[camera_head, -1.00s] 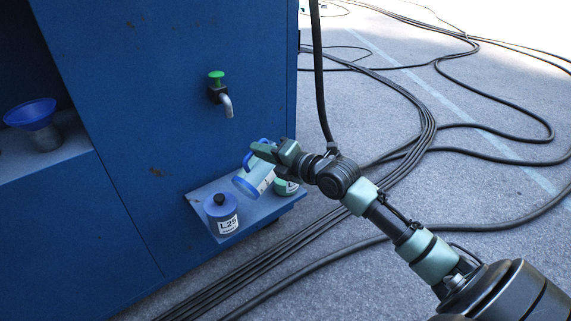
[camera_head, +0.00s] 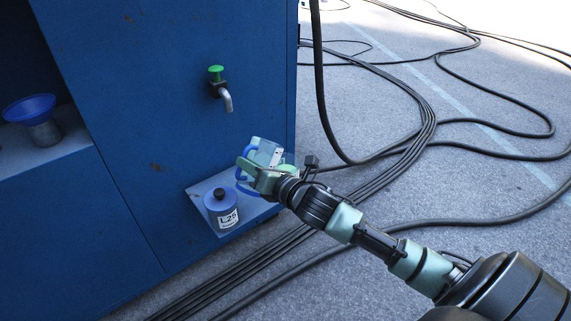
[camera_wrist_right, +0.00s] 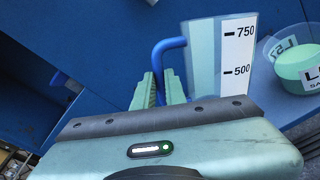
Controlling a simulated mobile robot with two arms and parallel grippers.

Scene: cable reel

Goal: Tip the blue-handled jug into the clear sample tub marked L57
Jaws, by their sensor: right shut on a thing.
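My right gripper (camera_head: 256,172) is shut on the blue handle (camera_wrist_right: 166,48) of a pale, clear-walled jug (camera_head: 268,151). In the right wrist view the jug (camera_wrist_right: 218,62) shows black marks 750 and 500 and a pale green tint; I cannot tell its fill level. The clear sample tub marked L57 (camera_wrist_right: 305,66) holds green contents to the jug's right in that view. In the head view the tub (camera_head: 289,160) is mostly hidden behind the jug and gripper. The jug is held close to the tub; I see no stream between them. My left gripper is not in view.
A green-topped tap (camera_head: 220,88) sticks out of the blue cabinet above. A blue funnel (camera_head: 30,108) rests in the left recess. Black cables (camera_head: 425,120) cover the floor.

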